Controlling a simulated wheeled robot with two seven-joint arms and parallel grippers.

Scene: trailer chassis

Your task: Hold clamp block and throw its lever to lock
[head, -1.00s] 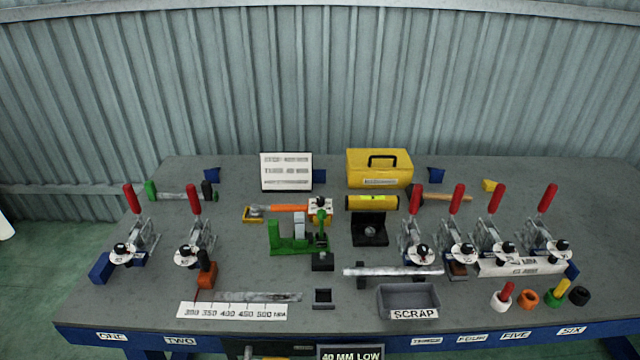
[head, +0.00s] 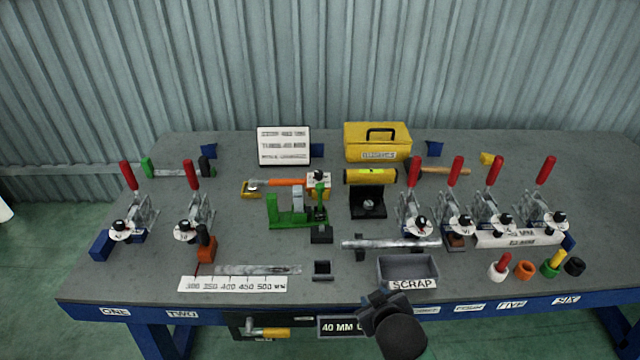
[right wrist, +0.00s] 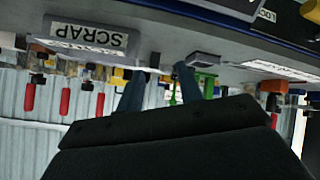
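Several toggle clamps with upright red levers stand on the bench. Two are on the left, the outer clamp (head: 135,212) and the inner clamp (head: 195,212). The others are on the right: a clamp (head: 413,208), a second (head: 453,215), a third (head: 492,212) and the far-right clamp (head: 543,205). I cannot tell which one is the task's clamp block. My right gripper (head: 375,299) is low at the bench's front edge by the scrap tray, away from all clamps. In the right wrist view its fingers (right wrist: 160,76) are apart with nothing between them. My left gripper is out of view.
The grey scrap tray (head: 408,269) is just beyond my right gripper. A metal bar (head: 390,244) lies on supports behind it. A green fixture (head: 290,212) stands mid-bench, and a yellow toolbox (head: 377,142) at the back. Coloured cups (head: 525,269) sit front right.

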